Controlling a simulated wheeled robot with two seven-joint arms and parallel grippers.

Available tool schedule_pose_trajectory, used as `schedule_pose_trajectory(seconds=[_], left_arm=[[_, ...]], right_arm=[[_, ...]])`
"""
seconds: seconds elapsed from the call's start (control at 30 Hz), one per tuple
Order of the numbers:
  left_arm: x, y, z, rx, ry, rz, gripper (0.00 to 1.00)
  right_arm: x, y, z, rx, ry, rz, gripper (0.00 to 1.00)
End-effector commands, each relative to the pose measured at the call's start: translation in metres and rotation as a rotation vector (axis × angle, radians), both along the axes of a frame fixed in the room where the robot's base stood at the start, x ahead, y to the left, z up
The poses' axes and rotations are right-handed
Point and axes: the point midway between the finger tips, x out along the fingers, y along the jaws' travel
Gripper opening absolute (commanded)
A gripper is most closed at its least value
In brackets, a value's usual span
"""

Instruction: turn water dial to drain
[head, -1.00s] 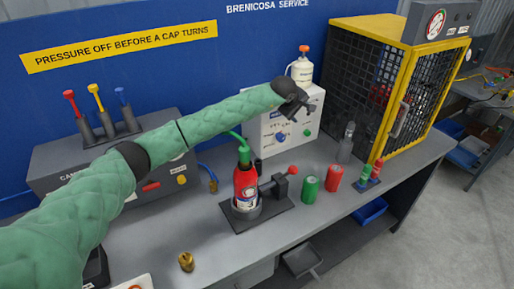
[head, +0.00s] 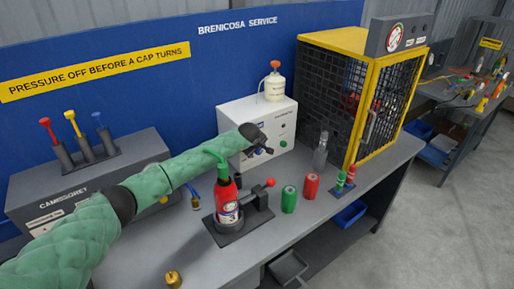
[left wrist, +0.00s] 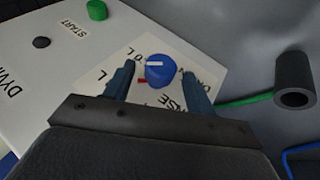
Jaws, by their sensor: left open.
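The water dial is a round blue knob (left wrist: 161,70) with a white mark, on the white panel of a machine (head: 228,121). My left gripper (left wrist: 162,78) is open, with one finger on each side of the dial. I cannot tell whether the fingers touch it. In the head view my left gripper (head: 254,136) is in front of the machine, partly covering its panel. My right gripper is not in view.
A green START button (left wrist: 97,10) and a black button (left wrist: 41,42) share the panel. A red extinguisher (head: 227,200) stands in a holder before my arm. Green (head: 289,199) and red (head: 311,186) cans stand to its right. A yellow-framed cage (head: 366,100) is at the right.

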Motion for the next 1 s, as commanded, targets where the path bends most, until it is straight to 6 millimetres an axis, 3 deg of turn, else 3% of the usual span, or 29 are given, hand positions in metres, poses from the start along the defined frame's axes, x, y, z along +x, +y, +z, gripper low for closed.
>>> schedule_pose_trajectory(seconds=[0.4, 0.43, 0.67, 1.0], left_arm=[[0.0033, -0.0011, -0.0058, -0.001, 0.001, 0.0, 0.55], [0.0032, -0.0012, -0.0058, -0.001, 0.001, 0.0, 0.53], [0.0032, -0.0012, -0.0056, -0.001, 0.001, 0.0, 0.1], [0.003, -0.001, -0.0075, -0.01, -0.006, -0.001, 0.11]], right_arm=[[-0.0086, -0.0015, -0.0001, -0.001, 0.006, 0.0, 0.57], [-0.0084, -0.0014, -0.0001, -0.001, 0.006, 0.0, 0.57], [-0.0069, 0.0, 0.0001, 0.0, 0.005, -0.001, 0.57], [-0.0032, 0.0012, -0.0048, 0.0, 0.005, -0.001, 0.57]])
